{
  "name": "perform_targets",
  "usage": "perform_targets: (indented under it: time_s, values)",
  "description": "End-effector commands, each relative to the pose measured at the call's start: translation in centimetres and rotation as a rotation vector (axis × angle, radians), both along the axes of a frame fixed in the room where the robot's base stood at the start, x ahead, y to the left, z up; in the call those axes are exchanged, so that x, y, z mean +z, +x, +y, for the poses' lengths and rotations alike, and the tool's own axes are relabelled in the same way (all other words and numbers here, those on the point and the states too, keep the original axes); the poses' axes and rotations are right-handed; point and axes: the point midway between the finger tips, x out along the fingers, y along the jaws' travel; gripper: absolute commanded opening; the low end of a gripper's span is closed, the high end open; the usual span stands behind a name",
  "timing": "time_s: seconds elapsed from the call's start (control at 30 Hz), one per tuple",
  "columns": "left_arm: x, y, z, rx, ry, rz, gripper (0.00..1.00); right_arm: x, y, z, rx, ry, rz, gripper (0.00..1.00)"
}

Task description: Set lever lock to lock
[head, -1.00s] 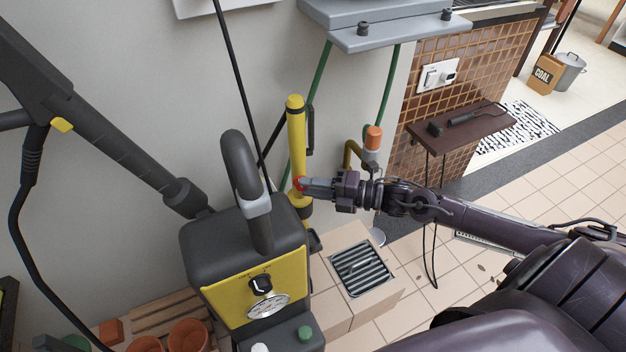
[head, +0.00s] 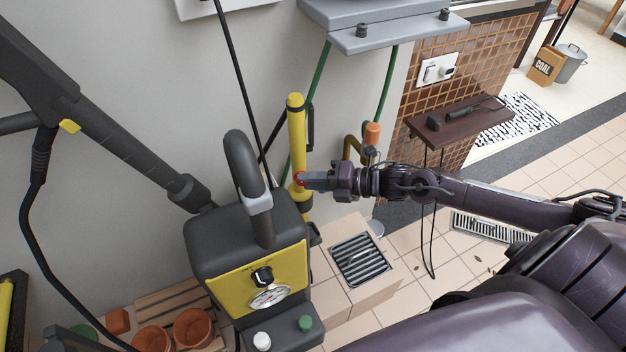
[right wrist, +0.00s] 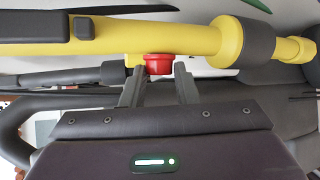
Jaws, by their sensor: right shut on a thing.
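A yellow and black lance-like tool (head: 297,135) stands upright against the wall behind the pressure washer. A small red part (right wrist: 158,64) sits on its yellow body, and I take it for the lever lock. It also shows as a red spot in the head view (head: 299,179). My right gripper (head: 308,181) reaches in from the right at the tool's lower half. In the right wrist view its two fingers (right wrist: 159,82) lie on either side of the red part and are shut on it. The red part's lock marking cannot be read. My left gripper is not in view.
The black and yellow pressure washer (head: 258,275) stands just left of the tool, with its looped handle (head: 243,170) rising close by. A brass pipe with an orange cap (head: 372,133) is behind my right wrist. A floor grate (head: 360,260) lies below.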

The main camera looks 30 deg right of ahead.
Motion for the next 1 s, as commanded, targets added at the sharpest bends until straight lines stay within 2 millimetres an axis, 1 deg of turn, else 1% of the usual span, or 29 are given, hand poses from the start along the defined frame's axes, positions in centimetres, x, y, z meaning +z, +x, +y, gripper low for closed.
perform_targets:
  time_s: [0.03,0.17,0.2,0.47,0.57,0.67,0.77,0.83,1.0]
  values:
    - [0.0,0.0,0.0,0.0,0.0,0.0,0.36,0.0,0.0,0.0,-0.001,-0.001,0.0,0.3]
    - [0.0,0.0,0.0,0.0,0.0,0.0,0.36,0.0,0.0,0.0,-0.001,-0.001,0.0,0.47]
    - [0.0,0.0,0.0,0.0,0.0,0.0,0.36,0.0,0.0,0.0,-0.001,-0.001,0.0,0.49]
    - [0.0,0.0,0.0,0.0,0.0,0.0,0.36,0.0,-0.1,-0.1,0.0,0.0,0.0,0.49]
    - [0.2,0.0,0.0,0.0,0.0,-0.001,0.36,0.1,-0.4,-0.5,-0.002,-0.002,0.002,0.49]
    - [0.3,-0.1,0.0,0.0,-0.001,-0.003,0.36,0.4,-1.3,-1.3,0.0,-0.003,0.004,0.49]
    - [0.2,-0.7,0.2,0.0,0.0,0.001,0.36,0.8,-2.3,-2.3,0.001,-0.004,0.006,0.49]
    - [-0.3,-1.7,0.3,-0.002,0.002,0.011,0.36,1.1,-3.0,-3.1,-0.001,-0.005,0.007,0.49]
    - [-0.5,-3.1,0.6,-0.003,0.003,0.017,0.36,1.7,-4.4,-4.5,-0.001,-0.002,0.005,0.49]
